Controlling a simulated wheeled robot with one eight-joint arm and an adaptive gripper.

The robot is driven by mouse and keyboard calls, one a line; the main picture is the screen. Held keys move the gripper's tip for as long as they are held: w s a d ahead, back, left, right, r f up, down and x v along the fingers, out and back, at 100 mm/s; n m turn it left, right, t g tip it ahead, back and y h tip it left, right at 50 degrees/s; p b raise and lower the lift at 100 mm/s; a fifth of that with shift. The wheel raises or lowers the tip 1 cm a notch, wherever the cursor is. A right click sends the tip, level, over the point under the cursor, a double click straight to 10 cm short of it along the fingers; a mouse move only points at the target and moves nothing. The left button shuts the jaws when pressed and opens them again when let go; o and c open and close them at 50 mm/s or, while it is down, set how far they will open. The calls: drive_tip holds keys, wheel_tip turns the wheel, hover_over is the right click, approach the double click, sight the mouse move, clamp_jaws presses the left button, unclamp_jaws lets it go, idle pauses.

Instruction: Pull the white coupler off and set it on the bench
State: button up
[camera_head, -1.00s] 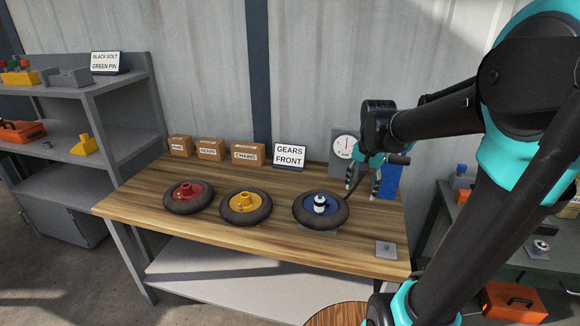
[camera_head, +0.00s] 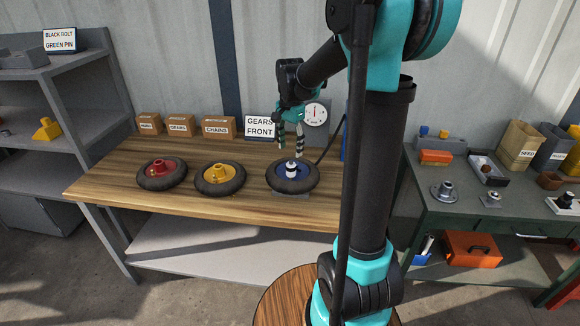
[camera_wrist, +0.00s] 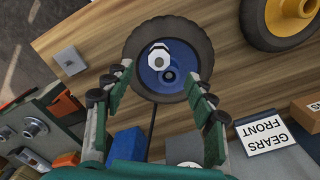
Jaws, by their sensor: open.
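The white coupler (camera_head: 291,168), a short white piece with a dark band, stands upright on the blue hub of the right-hand wheel (camera_head: 272,181) on the wooden bench (camera_head: 128,203). In the wrist view the coupler (camera_wrist: 158,58) shows its white, nut-like end beside a small blue boss on the hub. My gripper (camera_head: 290,155) is open and empty, with its fingers pointing down just behind and above the coupler. In the wrist view the fingertips (camera_wrist: 160,84) are spread apart, with the coupler beyond them.
A wheel with a yellow hub (camera_head: 220,175) and one with a red hub (camera_head: 160,170) stand to the left. Small boxes (camera_head: 217,127), a GEARS FRONT sign (camera_head: 260,128) and a gauge (camera_head: 315,116) line the back. Bare bench lies along the front edge.

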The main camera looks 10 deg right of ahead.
sight(291, 164)
wheel_tip(291, 164, down, 9)
drive_tip(key=shift+r, duration=0.1)
idle(0.3)
clamp_jaws()
idle(0.6)
